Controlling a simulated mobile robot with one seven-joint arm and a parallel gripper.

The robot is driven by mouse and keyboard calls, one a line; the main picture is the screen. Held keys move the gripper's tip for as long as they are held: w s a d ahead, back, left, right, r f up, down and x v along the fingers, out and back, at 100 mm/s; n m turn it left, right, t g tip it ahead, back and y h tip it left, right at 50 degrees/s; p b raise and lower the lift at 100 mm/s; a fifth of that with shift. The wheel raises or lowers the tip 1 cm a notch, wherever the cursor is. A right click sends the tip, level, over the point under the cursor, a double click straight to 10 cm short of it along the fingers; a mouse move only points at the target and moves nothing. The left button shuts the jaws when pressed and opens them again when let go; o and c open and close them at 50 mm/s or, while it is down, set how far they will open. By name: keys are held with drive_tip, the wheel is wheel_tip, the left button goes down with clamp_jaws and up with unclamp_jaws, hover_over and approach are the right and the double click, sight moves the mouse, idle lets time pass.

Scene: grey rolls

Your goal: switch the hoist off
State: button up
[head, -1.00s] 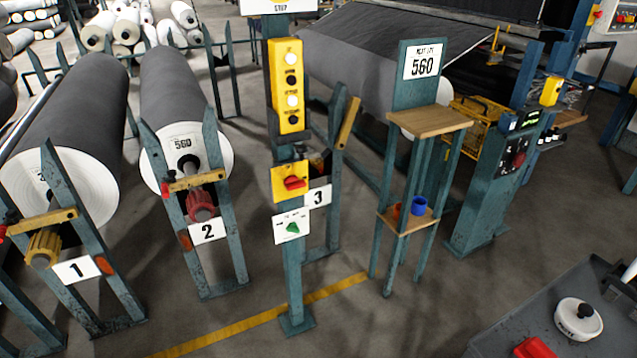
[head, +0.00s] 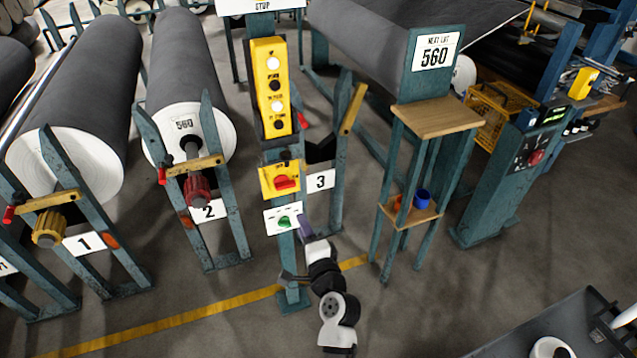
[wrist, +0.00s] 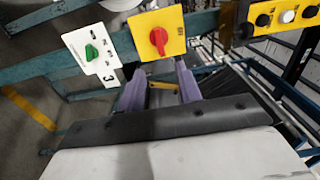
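A teal post carries a yellow push-button box (head: 270,88). Below it is a yellow plate (head: 267,191) with a red rotary knob (head: 285,183). A white plate (head: 272,226) with a green rotary knob (head: 284,221) is lowest. No readable label tells which one is the hoist's. My gripper (head: 304,224) is beside the post, right of the white plate. In the wrist view the purple fingers of my gripper (wrist: 159,82) are apart and empty. The red knob (wrist: 159,38) is just beyond the gap between them, apparently untouched; the green knob (wrist: 92,52) is to its left.
Grey rolls on numbered stands (head: 70,105) fill the left. A teal stand with a wooden shelf (head: 437,116) and cups is right of the post. A control pedestal (head: 505,185) stands further right. The floor in front is open.

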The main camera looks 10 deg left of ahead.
sight(286, 188)
drive_tip(key=p+x, duration=0.4)
drive_tip(key=x, duration=0.9)
drive_tip(key=shift+w+a, duration=0.2)
drive_tip(key=shift+w, duration=0.05)
drive_tip(key=shift+c, duration=0.4)
clamp_jaws()
